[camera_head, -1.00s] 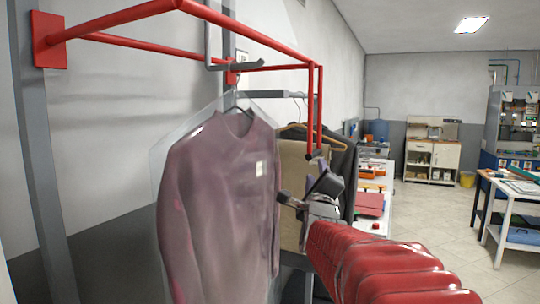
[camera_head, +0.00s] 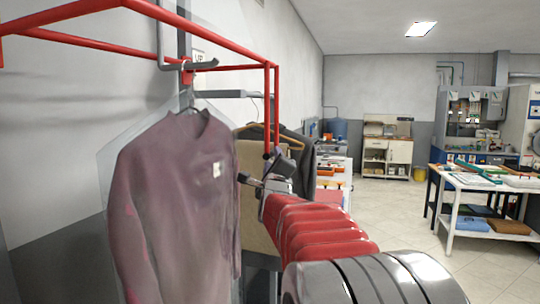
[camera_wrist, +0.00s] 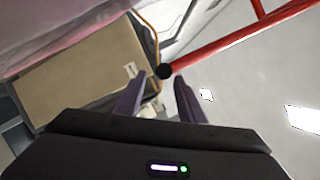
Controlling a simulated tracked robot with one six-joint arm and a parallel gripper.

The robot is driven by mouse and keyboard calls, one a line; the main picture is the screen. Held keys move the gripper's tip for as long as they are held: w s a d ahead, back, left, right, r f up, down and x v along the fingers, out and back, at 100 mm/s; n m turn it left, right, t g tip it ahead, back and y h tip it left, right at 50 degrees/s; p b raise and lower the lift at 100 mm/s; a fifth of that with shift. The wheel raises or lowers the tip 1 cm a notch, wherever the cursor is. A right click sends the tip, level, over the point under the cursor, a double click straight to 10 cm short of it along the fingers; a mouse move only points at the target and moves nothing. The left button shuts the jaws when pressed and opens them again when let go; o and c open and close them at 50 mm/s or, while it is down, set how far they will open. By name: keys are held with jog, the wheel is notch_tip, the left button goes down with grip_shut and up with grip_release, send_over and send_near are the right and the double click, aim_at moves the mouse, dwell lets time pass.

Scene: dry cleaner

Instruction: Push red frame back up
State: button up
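The red frame (camera_head: 205,33) is a tubular rack fixed to the wall at the upper left of the head view. A vertical red bar hangs from its near right corner and ends in a dark tip. My gripper (camera_head: 268,172) is beside the lower end of that bar, with its fingers apart. In the wrist view the red bar (camera_wrist: 225,45) comes down from the upper right, and its black round tip lies just ahead of the gap between the fingers of my gripper (camera_wrist: 160,88). I cannot tell whether they touch.
A purple sweater (camera_head: 175,200) in clear plastic hangs left of my gripper. A beige garment (camera_head: 256,195) and a dark jacket (camera_head: 300,165) hang behind it. A white table (camera_head: 475,195) stands at the right. The floor (camera_head: 390,225) between is clear.

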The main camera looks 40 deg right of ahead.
jog(key=shift+x, duration=2.6)
jog(key=shift+c, duration=0.6)
grip_shut()
